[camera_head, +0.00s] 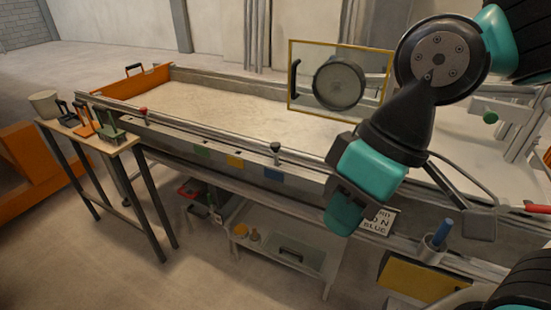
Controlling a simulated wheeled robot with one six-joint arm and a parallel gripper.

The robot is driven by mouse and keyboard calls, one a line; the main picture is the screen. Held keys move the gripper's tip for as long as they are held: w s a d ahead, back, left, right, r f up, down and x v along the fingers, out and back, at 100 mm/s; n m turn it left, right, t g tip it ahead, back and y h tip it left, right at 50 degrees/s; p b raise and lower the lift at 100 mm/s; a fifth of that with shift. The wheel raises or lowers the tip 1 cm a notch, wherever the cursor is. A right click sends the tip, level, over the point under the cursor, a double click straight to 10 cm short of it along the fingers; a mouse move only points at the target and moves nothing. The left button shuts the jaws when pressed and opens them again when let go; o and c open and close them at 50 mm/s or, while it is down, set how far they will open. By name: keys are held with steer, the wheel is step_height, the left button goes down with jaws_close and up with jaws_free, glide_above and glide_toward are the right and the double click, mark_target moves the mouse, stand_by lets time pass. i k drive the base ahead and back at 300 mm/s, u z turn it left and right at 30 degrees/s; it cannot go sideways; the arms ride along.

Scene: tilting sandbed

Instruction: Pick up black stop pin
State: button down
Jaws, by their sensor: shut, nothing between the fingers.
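The black stop pin (276,149) stands upright on the near rail of the sandbed, right of the middle of that rail, above the blue patch. Its dark round knob shows on top of a short stem, and nothing touches it. My arm (372,160) comes in from the upper right and hangs to the right of the pin, apart from it in the picture. The fingers of my gripper cannot be made out.
The long sandbed (225,108) fills the middle. A red-knobbed pin (143,111) stands farther left on its rail. Blue (273,175), yellow (235,162) and green (202,151) patches mark its front. A framed round window (341,82) stands behind. A small table (88,140) with tools is at left.

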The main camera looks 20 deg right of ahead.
mark_target(276, 146)
steer(key=u, duration=0.5)
steer(key=k, duration=0.6)
steer(key=u, duration=0.15)
steer(key=i, duration=1.2)
steer(key=z, duration=0.3)
